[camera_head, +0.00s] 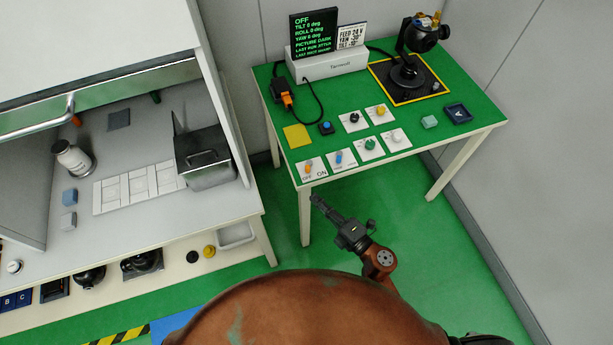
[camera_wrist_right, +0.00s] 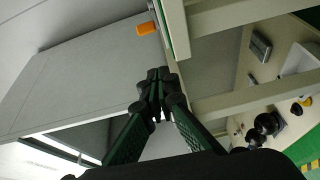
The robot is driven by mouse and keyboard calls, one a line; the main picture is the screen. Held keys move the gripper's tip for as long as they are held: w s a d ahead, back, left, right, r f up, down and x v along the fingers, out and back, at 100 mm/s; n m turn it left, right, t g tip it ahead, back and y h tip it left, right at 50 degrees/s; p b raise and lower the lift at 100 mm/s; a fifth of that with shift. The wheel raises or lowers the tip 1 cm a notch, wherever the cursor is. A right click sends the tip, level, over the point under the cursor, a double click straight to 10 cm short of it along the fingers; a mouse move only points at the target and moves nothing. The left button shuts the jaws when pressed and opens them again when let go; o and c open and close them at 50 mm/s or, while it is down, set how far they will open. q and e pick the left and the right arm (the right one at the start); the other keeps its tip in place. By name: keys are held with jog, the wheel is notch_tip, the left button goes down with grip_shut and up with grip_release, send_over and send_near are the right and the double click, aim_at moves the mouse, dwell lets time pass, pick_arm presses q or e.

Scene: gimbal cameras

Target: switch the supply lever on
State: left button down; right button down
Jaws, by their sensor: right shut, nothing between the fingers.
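The supply lever (camera_head: 308,166) is a small orange lever on a white plate marked OFF and ON, at the front left corner of the green table. It leans toward the OFF side. An orange piece, seemingly this lever (camera_wrist_right: 147,28), shows beyond the fingertips in the right wrist view. My right gripper (camera_head: 316,199) is shut and empty, in front of the table edge and apart from the lever. Its closed fingers also show in the right wrist view (camera_wrist_right: 158,82). The display (camera_head: 314,33) reads OFF and PICTURE DARK. My left gripper is not in view.
A yellow square (camera_head: 297,135) lies behind the levers. The gimbal camera (camera_head: 421,38) stands at the back right. A grey bench (camera_head: 235,200) stands to the left.

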aim_at(306, 179)
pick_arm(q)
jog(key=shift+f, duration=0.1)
pick_arm(e)
jog(key=shift+s+a+r+n, duration=0.15)
jog(key=shift+a+r+n, duration=0.15)
jog(key=shift+r, duration=0.2)
jog(key=x, duration=1)
jog(key=shift+s, duration=0.1)
jog(key=d, duration=0.1)
jog(key=w+d+b, duration=0.1)
jog(key=shift+w+d, duration=0.1)
jog(key=shift+d, duration=0.3)
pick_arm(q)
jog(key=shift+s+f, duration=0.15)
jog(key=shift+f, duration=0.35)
pick_arm(e)
jog(key=shift+w+d, duration=0.2)
jog(key=shift+d, duration=0.2)
